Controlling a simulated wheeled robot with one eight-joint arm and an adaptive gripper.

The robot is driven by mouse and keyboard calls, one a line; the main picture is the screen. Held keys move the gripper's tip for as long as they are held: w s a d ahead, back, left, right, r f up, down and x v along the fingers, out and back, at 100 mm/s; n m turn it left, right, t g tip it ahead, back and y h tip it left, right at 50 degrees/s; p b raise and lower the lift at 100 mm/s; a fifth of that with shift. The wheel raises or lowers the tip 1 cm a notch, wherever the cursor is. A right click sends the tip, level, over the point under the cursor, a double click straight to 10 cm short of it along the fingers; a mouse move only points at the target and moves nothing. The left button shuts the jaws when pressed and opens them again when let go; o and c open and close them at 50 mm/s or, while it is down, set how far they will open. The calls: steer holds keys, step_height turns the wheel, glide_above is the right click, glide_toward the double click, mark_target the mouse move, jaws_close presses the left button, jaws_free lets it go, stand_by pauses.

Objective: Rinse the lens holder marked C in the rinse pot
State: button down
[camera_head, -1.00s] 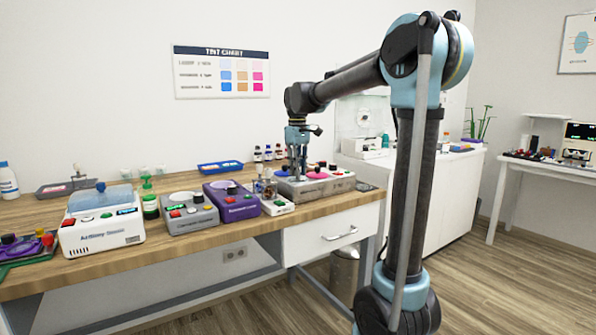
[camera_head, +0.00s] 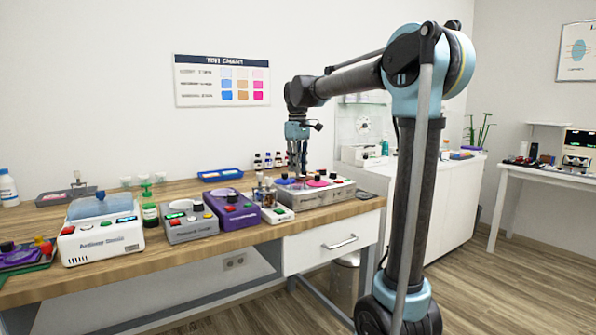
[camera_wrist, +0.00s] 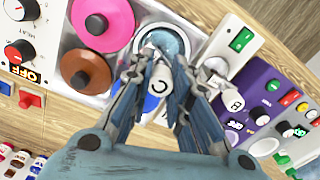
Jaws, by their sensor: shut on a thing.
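My gripper (camera_head: 297,168) points straight down over the left end of the grey multi-pot unit (camera_head: 330,195). In the wrist view my gripper (camera_wrist: 158,66) is shut on a white lens holder marked C (camera_wrist: 153,87). The holder's far end overlaps the round mouth of an open pot (camera_wrist: 176,36) with grey-blue contents. I cannot tell whether that end is in the liquid or above it. Beside this pot are a pot with a pink lid (camera_wrist: 102,22) and one with a brown lid (camera_wrist: 86,72). Another white piece marked B (camera_wrist: 232,99) is to the right.
A white device with a green switch (camera_head: 278,215) stands close left of the unit, then a purple device (camera_head: 232,212) and a grey one (camera_head: 190,226). Small bottles (camera_head: 268,160) and a blue tray (camera_head: 220,174) are behind. Bare bench runs along the front edge.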

steer(key=shift+r, duration=1.55)
steer(key=shift+s, duration=0.1)
stand_by(0.4)
